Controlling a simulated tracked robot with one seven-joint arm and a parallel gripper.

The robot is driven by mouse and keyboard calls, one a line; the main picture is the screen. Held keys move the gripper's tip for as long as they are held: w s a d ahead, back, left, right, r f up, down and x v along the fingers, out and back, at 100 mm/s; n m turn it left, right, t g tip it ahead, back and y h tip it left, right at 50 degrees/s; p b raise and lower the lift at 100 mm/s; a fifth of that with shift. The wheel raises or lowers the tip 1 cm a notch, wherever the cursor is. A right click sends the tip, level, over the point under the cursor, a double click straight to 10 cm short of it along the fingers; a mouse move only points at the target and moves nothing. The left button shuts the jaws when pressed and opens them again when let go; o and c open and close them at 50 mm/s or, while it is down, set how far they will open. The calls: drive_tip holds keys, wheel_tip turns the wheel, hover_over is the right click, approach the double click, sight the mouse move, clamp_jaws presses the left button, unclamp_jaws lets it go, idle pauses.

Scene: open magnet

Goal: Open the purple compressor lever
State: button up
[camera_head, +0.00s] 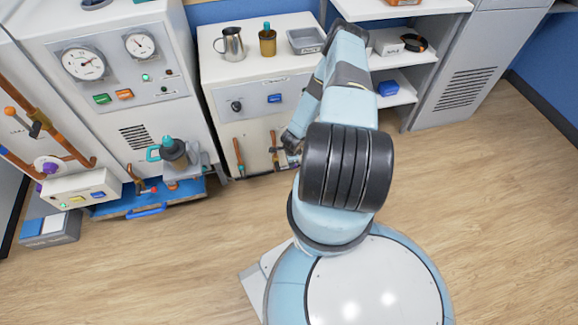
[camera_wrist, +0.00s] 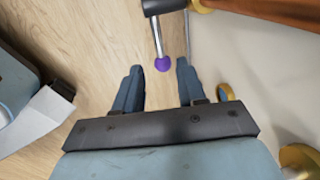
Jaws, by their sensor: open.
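The lever shows in the wrist view as a thin silver rod with a purple ball end (camera_wrist: 162,64), coming from a dark fitting at the top. My gripper (camera_wrist: 158,71) is open, with one blue finger on each side of the ball in the picture. The ball appears level with the fingertips, nearer the right one; I cannot tell its depth or any contact. In the head view, my gripper (camera_head: 291,141) is low by the front of the middle white cabinet (camera_head: 252,107), partly hidden by my arm. The lever's purple ball cannot be made out there.
Copper pipe (camera_wrist: 268,12) crosses the wrist view's top right, beside a pale cabinet surface (camera_wrist: 245,60). In the head view, a gauge cabinet (camera_head: 125,80), a blue tray (camera_head: 120,207) and a purple knob (camera_head: 50,167) stand left. Shelves (camera_head: 398,50) stand right. The front floor is clear.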

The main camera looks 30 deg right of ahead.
drive_tip(key=f, duration=0.4)
drive_tip(key=w+f, duration=0.1)
drive_tip(key=f, duration=0.1)
drive_tip(key=shift+d+f, duration=0.15)
drive_tip(key=shift+f, duration=0.05)
drive_tip(key=shift+w, duration=0.1)
clamp_jaws()
idle(0.4)
